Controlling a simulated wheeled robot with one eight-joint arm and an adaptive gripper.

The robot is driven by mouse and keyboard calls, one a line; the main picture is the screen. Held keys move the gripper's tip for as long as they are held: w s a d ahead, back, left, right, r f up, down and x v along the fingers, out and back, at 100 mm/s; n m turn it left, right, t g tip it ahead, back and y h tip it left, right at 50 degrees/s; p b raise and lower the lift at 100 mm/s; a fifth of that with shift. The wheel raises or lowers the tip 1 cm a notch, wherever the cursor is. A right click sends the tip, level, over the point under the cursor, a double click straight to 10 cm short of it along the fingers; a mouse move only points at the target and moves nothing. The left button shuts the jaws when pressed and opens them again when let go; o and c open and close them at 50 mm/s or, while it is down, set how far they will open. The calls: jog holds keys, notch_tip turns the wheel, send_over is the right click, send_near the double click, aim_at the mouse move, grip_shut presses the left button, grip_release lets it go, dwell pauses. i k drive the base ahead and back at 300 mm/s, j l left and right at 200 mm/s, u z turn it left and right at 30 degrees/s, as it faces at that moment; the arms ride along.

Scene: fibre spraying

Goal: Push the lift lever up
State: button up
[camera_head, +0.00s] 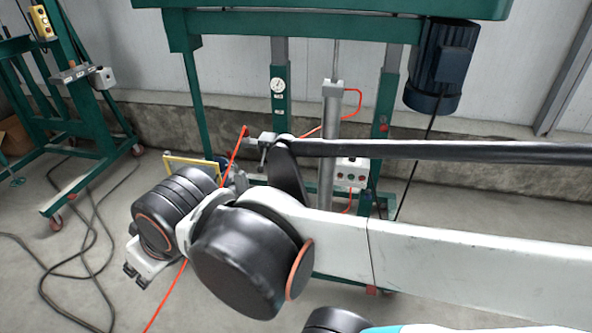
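My gripper (136,276) is at the lower left, beyond my black wrist joints and pointing down and away. Its two dark fingertips are small here, and I cannot tell whether they are open or shut. It is apart from the green lift frame (190,90). A small grey metal fitting (265,141) with a thin red rod or hose (237,148) beside it sits on the frame's middle, above and right of my gripper. I cannot tell for certain whether this is the lift lever. My arm hides the frame's lower part.
A yellow bar (187,161) is behind my wrist. Another green wheeled frame (85,95) stands left. Black cables (92,235) lie on the floor.

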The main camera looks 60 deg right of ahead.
aim_at(260, 169)
jog(key=z, duration=1.55)
